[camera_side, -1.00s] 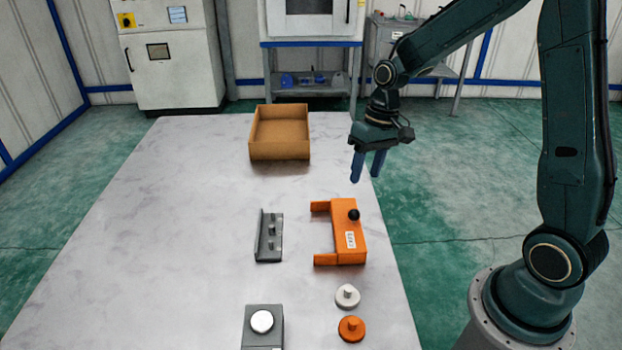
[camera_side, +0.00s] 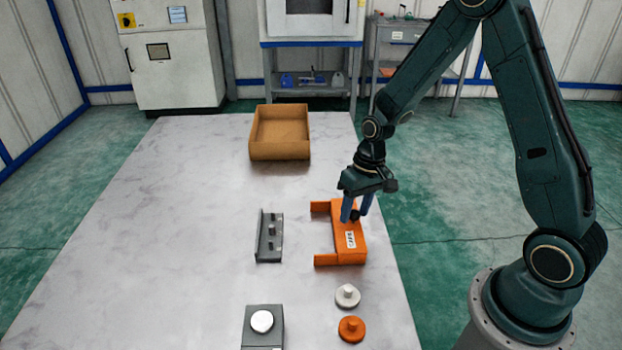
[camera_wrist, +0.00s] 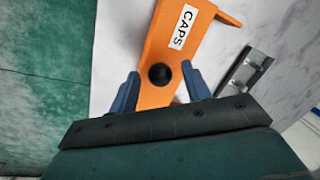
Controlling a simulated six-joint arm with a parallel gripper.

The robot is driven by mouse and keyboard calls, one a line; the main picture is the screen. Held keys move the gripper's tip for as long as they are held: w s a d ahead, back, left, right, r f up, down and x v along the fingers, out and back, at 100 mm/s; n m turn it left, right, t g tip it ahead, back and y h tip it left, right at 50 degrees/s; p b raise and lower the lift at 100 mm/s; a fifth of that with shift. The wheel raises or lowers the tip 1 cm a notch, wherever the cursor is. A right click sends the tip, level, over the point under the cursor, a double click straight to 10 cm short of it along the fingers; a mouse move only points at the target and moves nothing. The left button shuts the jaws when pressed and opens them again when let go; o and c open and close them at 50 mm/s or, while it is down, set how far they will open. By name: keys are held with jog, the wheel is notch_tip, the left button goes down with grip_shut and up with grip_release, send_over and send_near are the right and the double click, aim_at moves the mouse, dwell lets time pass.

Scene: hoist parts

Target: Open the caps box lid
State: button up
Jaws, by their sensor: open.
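The orange caps box (camera_side: 345,250) stands near the right edge of the table, its lid shut. A white label reading CAPS and a black knob (camera_wrist: 160,74) are on its lid. My gripper (camera_side: 357,220) is down at the lid, one finger on each side of the knob. In the wrist view the two blue fingers of my gripper (camera_wrist: 160,82) are apart, with the knob between them and a gap on both sides. In the side view the fingers partly hide the knob.
A grey bracket (camera_side: 268,236) lies left of the box. A white cap (camera_side: 347,295) and an orange cap (camera_side: 351,328) lie in front of it. A grey block with a white disc (camera_side: 262,322) is front left. An open brown tray (camera_side: 280,150) is at the back.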

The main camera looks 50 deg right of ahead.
aim_at(338, 218)
grip_shut()
jog(key=shift+w+a, duration=2.15)
jog(key=shift+w, duration=0.1)
grip_release()
jog(key=shift+s+r, duration=0.1)
notch_tip(338, 218, up, 14)
jog(key=d, duration=0.2)
jog(key=shift+s+d+f, duration=0.25)
jog(key=shift+d, duration=0.1)
